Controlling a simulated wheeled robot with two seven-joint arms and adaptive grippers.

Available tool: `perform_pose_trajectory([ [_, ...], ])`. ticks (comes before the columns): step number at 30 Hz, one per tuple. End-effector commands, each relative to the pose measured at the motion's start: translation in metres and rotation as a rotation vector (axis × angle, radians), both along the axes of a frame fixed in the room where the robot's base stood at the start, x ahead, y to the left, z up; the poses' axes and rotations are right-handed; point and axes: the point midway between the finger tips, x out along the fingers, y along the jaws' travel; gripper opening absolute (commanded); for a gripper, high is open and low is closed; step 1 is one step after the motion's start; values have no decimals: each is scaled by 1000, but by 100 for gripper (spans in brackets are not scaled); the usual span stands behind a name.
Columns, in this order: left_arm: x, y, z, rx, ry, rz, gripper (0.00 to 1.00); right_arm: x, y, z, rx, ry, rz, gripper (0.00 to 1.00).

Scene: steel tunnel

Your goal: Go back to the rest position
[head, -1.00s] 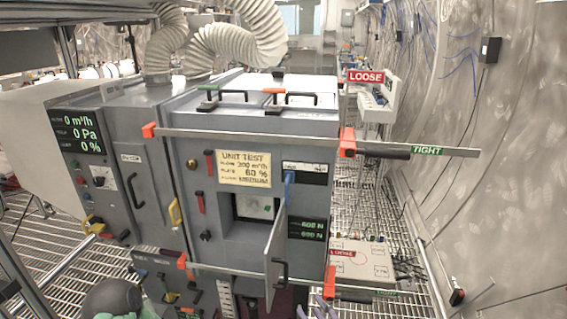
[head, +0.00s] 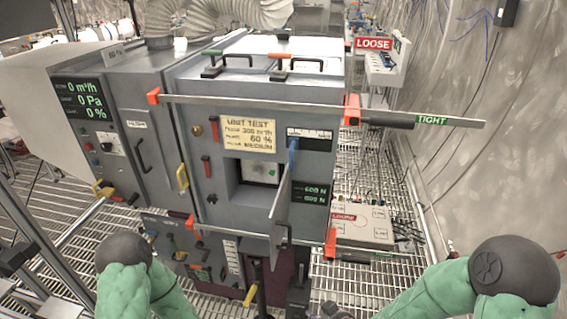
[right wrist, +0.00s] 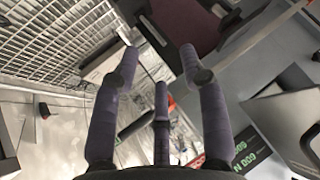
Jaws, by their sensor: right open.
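My right gripper (right wrist: 160,65) shows in the right wrist view with its dark purple fingers spread apart and nothing between them. In the head view only a small dark part of it (head: 335,312) seems to show at the bottom edge, below the grey test unit (head: 225,90). My left gripper is not in view; only the green left arm shows at the bottom left. The unit's small hatch door (head: 279,208) stands open in front of a square opening with a pale panel inside.
A clamp bar (head: 250,102) crosses the unit's top and sticks out right to a TIGHT label (head: 432,120). A lower bar (head: 215,230) ends near a white box (head: 362,226) on the mesh floor (head: 360,275). A grey wall (head: 500,170) stands at the right.

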Motion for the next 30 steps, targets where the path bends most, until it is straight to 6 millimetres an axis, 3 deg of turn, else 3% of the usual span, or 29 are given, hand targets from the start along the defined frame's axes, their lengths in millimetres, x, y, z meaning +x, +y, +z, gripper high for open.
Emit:
perform_pose_trajectory([
  [18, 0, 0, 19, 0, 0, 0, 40, -83, 1, -111, 45, 509, -85, 44],
  [24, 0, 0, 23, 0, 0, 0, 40, -113, 5, -134, 61, 646, -107, 44],
  [30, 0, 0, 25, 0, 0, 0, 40, -128, 7, -144, 68, 709, -119, 44],
])
